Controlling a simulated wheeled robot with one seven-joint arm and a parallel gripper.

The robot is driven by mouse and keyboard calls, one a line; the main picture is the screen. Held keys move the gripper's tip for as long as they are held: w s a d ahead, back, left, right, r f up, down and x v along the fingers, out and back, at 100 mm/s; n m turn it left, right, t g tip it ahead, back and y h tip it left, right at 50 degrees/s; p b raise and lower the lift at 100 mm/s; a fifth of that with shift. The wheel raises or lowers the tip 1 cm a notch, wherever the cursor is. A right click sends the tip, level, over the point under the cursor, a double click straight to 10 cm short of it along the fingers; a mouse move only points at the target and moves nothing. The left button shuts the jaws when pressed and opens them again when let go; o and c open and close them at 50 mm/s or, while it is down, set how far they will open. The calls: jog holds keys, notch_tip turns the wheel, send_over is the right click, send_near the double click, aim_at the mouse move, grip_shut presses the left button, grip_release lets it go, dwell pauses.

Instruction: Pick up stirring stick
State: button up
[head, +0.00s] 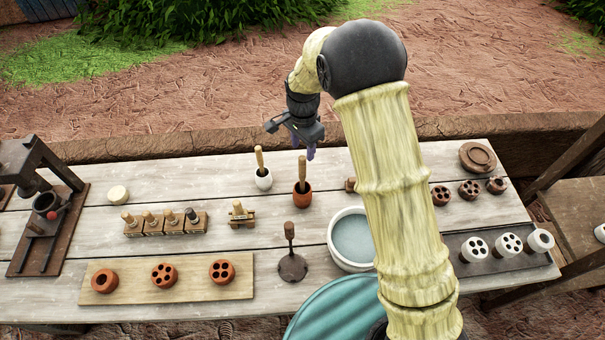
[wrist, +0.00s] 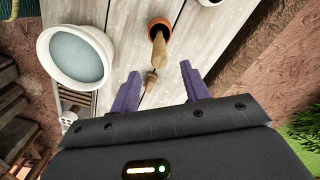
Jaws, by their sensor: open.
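A wooden stick (head: 302,170) stands in a small terracotta pot (head: 302,196) on the plank table. A second wooden stick (head: 259,157) stands in a small white pot (head: 263,180) to its left. I cannot tell which is the stirring stick. My gripper (head: 310,153) is above the table, close to the stick in the terracotta pot. In the wrist view the purple fingers (wrist: 160,72) are spread apart and hold nothing. That stick (wrist: 159,48) points toward the gap between them, with the terracotta pot (wrist: 159,23) behind it. I see no contact.
A white bowl of water (head: 334,252) stands at the front right of the terracotta pot. A dark disc tool (head: 292,266) lies in front. Stamps on a rack (head: 165,228) and a board with clay pieces (head: 135,294) are at left. A small brown object (head: 350,184) is near my arm.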

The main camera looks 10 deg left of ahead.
aim_at(303, 158)
jog(key=shift+f+p, duration=0.45)
jog(key=shift+f, duration=1.4)
jog(key=shift+s+f+p, duration=0.1)
jog(key=shift+f+p, duration=0.55)
jog(key=shift+p, duration=0.2)
jog(key=shift+f+p, duration=0.85)
jog(key=shift+f, duration=1.1)
jog(key=shift+c, duration=0.5)
grip_shut()
